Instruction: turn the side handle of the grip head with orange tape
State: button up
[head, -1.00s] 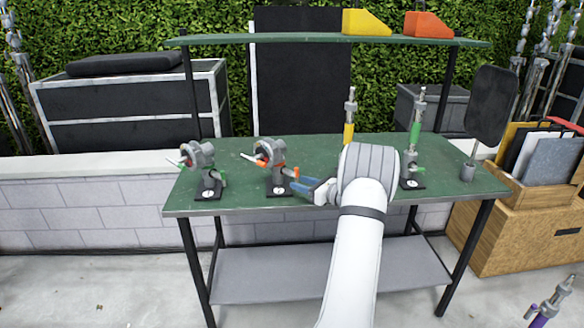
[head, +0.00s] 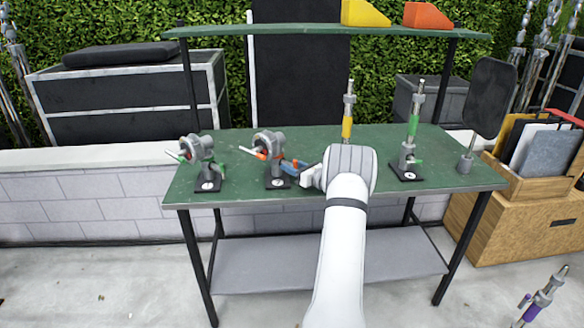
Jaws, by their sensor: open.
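The grip head with orange tape (head: 269,147) stands on a black base plate on the green table, left of centre. It is a grey round head with an orange-taped handle pointing left. My gripper (head: 291,168) is open at the lower right side of this head, with its blue-grey fingers close to where the side handle sits. The side handle is mostly hidden behind the fingers. I cannot tell whether the fingers touch it.
A similar head with green tape (head: 198,148) stands to the left. A yellow-taped post (head: 347,118) and a green-taped post (head: 409,145) stand to the right. A dark oval panel (head: 490,98) is at the right end. A shelf (head: 290,33) spans above.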

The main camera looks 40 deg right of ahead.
jog(key=shift+a, duration=0.1)
grip_shut()
